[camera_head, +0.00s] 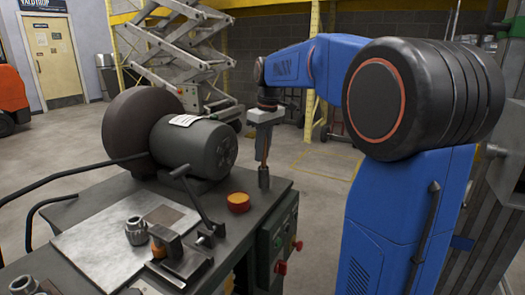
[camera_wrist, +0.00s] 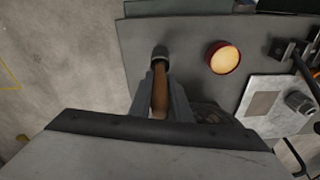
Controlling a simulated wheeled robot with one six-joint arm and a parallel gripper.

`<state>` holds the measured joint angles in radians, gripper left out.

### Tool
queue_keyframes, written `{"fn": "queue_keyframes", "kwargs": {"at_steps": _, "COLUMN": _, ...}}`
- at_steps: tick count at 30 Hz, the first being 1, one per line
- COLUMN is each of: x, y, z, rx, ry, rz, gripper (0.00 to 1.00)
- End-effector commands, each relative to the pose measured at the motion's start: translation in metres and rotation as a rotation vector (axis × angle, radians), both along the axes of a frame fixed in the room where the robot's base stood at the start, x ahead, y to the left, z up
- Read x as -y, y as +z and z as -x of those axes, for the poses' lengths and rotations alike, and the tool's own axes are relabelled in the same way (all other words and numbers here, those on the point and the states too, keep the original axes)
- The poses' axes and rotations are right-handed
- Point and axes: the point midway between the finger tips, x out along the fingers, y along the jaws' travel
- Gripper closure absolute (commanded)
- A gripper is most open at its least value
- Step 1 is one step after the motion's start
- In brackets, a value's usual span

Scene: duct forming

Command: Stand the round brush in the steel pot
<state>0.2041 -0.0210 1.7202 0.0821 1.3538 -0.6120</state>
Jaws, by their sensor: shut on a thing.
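My gripper (camera_head: 264,122) is shut on the brown wooden handle of the round brush (camera_head: 262,145), which hangs upright below it. The handle shows between the two fingers in the wrist view (camera_wrist: 160,92). At the handle's lower end is a small dark grey cylinder (camera_head: 263,178), near the bench's right edge; it also shows in the wrist view (camera_wrist: 160,53). I cannot tell whether this cylinder is the brush's own head or the steel pot around it. It looks at or just above the bench top. No other clear steel pot shows.
A red tin with yellow contents (camera_head: 238,202) stands close by on the bench (camera_head: 215,212). A grinder motor (camera_head: 195,148) with a large dark wheel is behind. A metal plate (camera_head: 100,245) holds a steel fitting (camera_head: 136,231); a clamp with a lever (camera_head: 196,215) stands beside it.

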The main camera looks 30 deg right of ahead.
Motion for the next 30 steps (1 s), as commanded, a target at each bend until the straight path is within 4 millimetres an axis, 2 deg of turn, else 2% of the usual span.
{"fn": "queue_keyframes", "kwargs": {"at_steps": 30, "x": 0.000, "y": -0.016, "z": 0.000, "rx": 0.000, "ry": 0.000, "rz": 0.000, "gripper": 1.00}}
